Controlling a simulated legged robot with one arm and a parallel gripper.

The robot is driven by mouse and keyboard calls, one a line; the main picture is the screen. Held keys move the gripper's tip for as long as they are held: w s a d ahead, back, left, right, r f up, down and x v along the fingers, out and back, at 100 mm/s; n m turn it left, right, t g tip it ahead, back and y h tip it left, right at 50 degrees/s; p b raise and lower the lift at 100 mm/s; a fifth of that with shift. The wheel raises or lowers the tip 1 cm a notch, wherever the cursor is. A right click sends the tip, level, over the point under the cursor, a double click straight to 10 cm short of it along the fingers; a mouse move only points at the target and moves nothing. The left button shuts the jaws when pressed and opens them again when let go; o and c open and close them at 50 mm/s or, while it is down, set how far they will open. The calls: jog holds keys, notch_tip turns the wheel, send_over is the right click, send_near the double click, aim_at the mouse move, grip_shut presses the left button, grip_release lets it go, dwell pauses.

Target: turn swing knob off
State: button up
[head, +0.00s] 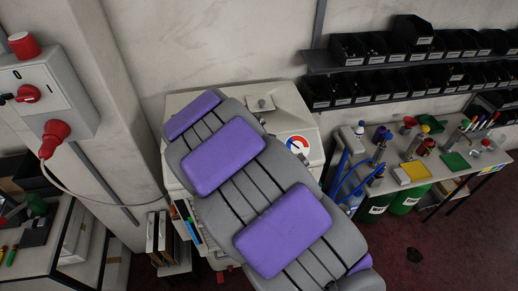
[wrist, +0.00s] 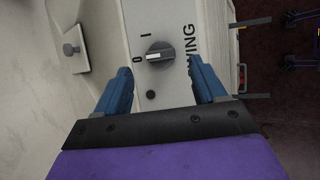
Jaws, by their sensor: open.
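The swing knob (wrist: 159,55) is a small dark rotary switch with a light mark on a pale panel (wrist: 170,15). Its bar lies roughly left to right in the wrist view, with the 0 off its left end and the I at its upper left. I cannot tell for sure which end is the pointer. The word beside it is partly hidden by a finger. My gripper (wrist: 160,72) is open and empty. Its blue fingers stand either side of the knob, slightly below it in the picture, with no visible contact. In the head view the fingertips and the knob are hidden.
The pale machine (head: 285,105) has a round red-and-blue dial (head: 298,145). A wall box with a red switch (head: 28,93) is at left. A cluttered bench (head: 440,165) stands right.

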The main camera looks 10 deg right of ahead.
jog(key=v, duration=1.1)
jog(key=shift+r, duration=0.2)
jog(key=shift+s+a, duration=0.1)
jog(key=s+d+f+m+g+y+b, duration=0.1)
jog(key=s+d+f+m+g+b, duration=0.1)
jog(key=s+d+f+m+b, duration=0.3)
jog(key=s+d+f+m+g+b, duration=0.1)
jog(key=s+d+m+b, duration=0.15)
jog(key=s, duration=0.45)
jog(key=s+d+f+m+g+y+b, duration=0.1)
jog(key=s+d+f+m+g+b, duration=0.1)
jog(key=s+d+f+m, duration=0.3)
jog(key=s+a+f+m+g+y+b, duration=0.1)
jog(key=s+a+f+m+b, duration=0.1)
jog(key=s, duration=0.6)
jog(key=s+a+f+m+g+y+b, duration=0.1)
jog(key=s+f+b, duration=0.3)
jog(key=s, duration=0.5)
jog(key=shift+s+a+m+y+b, duration=0.2)
jog(key=shift+a+m+y+b, duration=0.2)
jog(key=shift+a+m+y, duration=0.35)
jog(key=shift+d, duration=0.15)
jog(key=shift+w, duration=0.1)
